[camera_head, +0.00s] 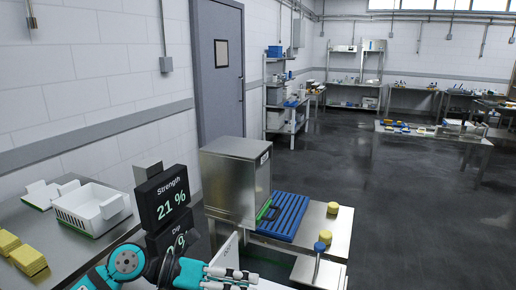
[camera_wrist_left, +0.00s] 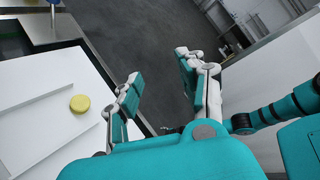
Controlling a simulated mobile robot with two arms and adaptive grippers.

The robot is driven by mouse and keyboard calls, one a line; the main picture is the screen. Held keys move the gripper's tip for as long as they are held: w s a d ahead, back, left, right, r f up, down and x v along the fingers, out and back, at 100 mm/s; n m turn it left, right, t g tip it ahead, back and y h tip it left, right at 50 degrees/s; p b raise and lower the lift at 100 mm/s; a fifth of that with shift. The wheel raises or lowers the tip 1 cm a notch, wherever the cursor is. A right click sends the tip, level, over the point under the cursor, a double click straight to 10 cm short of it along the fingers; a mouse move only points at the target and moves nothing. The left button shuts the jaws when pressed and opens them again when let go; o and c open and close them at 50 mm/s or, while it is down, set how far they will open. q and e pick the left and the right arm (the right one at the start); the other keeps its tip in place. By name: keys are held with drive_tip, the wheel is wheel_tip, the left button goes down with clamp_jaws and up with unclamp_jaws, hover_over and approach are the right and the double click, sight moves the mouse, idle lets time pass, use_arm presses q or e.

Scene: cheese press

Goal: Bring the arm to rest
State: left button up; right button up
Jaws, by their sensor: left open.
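My left gripper (camera_head: 238,279) comes in at the bottom of the head view, low in front of the steel table. In the left wrist view my left gripper (camera_wrist_left: 158,70) has its two fingers spread, with only dark floor between them. It holds nothing. A white board (camera_wrist_left: 40,130) lies left of the fingers, with a yellow round piece (camera_wrist_left: 79,103) on it, apart from the gripper. My right gripper is not in view.
A steel box (camera_head: 230,185) and a blue slatted rack (camera_head: 284,215) stand on the table, with yellow pieces (camera_head: 332,208) nearby. A display (camera_head: 166,198) reads Strength 21 %. A white crate (camera_head: 80,208) and yellow blocks (camera_head: 28,260) are left.

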use_arm(q)
wheel_tip(320, 180, up, 9)
drive_tip(key=w+n+t+h, duration=0.1)
drive_tip(key=n+t+h, duration=0.4)
drive_tip(key=n+t, duration=0.65)
drive_tip(key=w+a+f+n+t+y, duration=0.3)
drive_tip(key=a+n+t+y, duration=0.6)
drive_tip(key=n, duration=0.5)
drive_tip(key=s+a+f+n+g+y, duration=0.3)
drive_tip(key=a+f+n+g+y, duration=0.15)
drive_tip(key=f, duration=0.35)
drive_tip(key=s+a+f+n+g+y, duration=0.3)
drive_tip(key=f+n+y, duration=0.3)
drive_tip(key=f, duration=0.2)
drive_tip(key=s+f+n+g, duration=0.2)
drive_tip(key=s+f+g, duration=0.45)
drive_tip(key=s, duration=0.45)
drive_tip(key=s+f+n+g, duration=0.2)
drive_tip(key=s+f+g, duration=0.3)
drive_tip(key=s+f, duration=0.6)
drive_tip(key=f, duration=1.1)
drive_tip(key=s+f, duration=0.2)
drive_tip(key=f, duration=1.2)
drive_tip(key=s+a+f+g, duration=0.2)
drive_tip(key=s+a+f, duration=0.1)
drive_tip(key=s+f, duration=1)
drive_tip(key=shift+s+a+f+m, duration=0.15)
drive_tip(key=shift+s+f+m, duration=0.2)
drive_tip(key=shift+s, duration=0.75)
